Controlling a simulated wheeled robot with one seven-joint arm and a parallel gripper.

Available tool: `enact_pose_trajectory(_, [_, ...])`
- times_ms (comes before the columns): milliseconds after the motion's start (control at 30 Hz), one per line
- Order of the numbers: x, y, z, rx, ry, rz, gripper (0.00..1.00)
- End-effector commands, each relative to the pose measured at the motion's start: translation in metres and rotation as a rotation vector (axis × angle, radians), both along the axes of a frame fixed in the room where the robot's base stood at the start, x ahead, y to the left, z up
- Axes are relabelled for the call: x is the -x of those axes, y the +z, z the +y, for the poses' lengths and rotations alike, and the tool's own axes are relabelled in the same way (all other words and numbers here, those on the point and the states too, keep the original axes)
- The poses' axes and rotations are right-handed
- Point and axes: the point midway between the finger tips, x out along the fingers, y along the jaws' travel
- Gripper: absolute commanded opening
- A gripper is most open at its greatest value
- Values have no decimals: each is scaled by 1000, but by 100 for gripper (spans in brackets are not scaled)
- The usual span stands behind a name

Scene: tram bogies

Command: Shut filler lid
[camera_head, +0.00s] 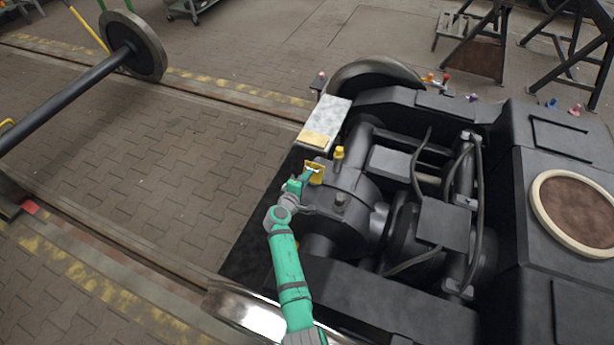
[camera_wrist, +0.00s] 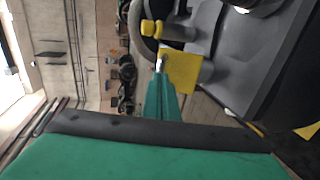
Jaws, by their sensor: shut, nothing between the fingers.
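The yellow filler lid (camera_head: 315,171) is on the dark gear housing of the bogie, left of a small yellow cap (camera_head: 339,153). In the wrist view the lid is a flat yellow plate (camera_wrist: 182,70) just beyond my fingertips, and a yellow knobbed cap (camera_wrist: 152,29) lies past it. The lid appears raised, but its exact angle is hard to tell. My green gripper (camera_head: 309,173) is shut and empty, its tip at the lid; it also shows in the wrist view (camera_wrist: 160,68). I cannot tell whether the tip touches the lid. The filler opening is not clearly visible.
A pale plate (camera_head: 327,114) with a yellow block (camera_head: 314,139) lies beyond the lid. The bogie frame, hoses (camera_head: 479,190) and motor crowd the right. A wheelset (camera_head: 134,47) stands on the rails at upper left.

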Motion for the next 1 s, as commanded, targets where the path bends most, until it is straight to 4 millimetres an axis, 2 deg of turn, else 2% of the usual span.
enact_pose_trajectory(600, [-4,1,-2,-8,-1,14,0])
enact_pose_trajectory(1000, [-19,9,-9,-70,-2,157,0])
